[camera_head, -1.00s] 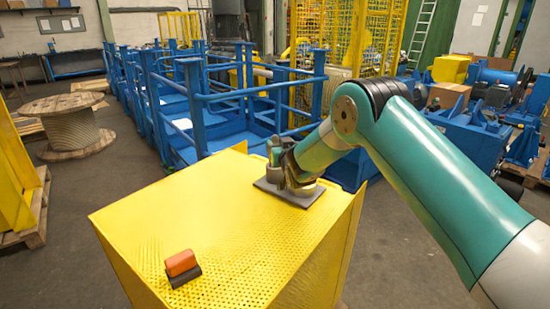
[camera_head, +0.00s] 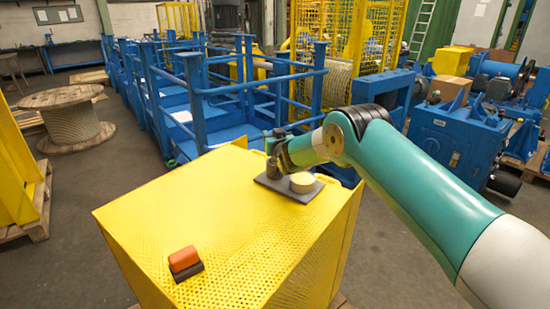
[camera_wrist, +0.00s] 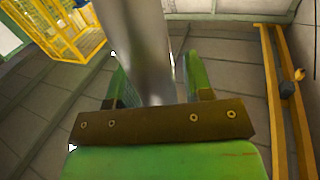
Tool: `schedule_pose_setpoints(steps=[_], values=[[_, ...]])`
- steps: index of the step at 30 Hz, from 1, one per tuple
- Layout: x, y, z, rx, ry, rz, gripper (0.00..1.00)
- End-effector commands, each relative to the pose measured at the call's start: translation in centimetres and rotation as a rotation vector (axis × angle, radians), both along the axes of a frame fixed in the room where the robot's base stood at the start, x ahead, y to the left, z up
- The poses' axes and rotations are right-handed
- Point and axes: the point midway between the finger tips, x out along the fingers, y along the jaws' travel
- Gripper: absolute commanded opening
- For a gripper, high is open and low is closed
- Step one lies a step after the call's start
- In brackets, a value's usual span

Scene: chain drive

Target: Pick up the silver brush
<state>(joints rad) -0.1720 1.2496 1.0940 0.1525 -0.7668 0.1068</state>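A smooth silver upright shaft, seemingly the silver brush, stands between my fingers in the wrist view (camera_wrist: 148,50). In the head view its short grey lower part (camera_head: 272,168) shows at the back left of a dark plate (camera_head: 285,193). My gripper (camera_head: 273,148) reaches in from the right, roughly level, just above that lower part. In the wrist view, the green fingers (camera_wrist: 158,85) stand one on each side of the shaft. They look open, with narrow gaps beside it, though contact is hard to judge. The brush's far end is hidden.
The plate lies on a yellow box (camera_head: 225,225) with a perforated top. A round cream disc (camera_head: 303,182) sits on the plate, right of the grey part. An orange and dark block (camera_head: 185,262) lies at the front left. Blue railings (camera_head: 200,105) stand behind.

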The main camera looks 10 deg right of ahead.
Motion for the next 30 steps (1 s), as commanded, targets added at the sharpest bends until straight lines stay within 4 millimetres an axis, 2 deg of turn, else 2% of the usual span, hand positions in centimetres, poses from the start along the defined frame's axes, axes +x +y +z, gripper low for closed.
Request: schedule_pose_setpoints(steps=[1,5,6,14,20,26,30], values=[[0.0,0.0,0.0,0.0,0.0,0.0,0.35],[0.0,0.0,0.0,0.0,0.0,0.0,0.05],[0.0,0.0,0.0,0.0,0.0,0.0,0.04],[0.0,0.0,0.2,0.0,-0.002,0.0,0.04],[0.0,0.0,1.5,0.0,-0.004,0.0,0.04],[0.0,0.0,4.7,0.0,-0.005,-0.001,0.04],[0.0,0.0,7.7,0.0,-0.006,0.0,0.04]])
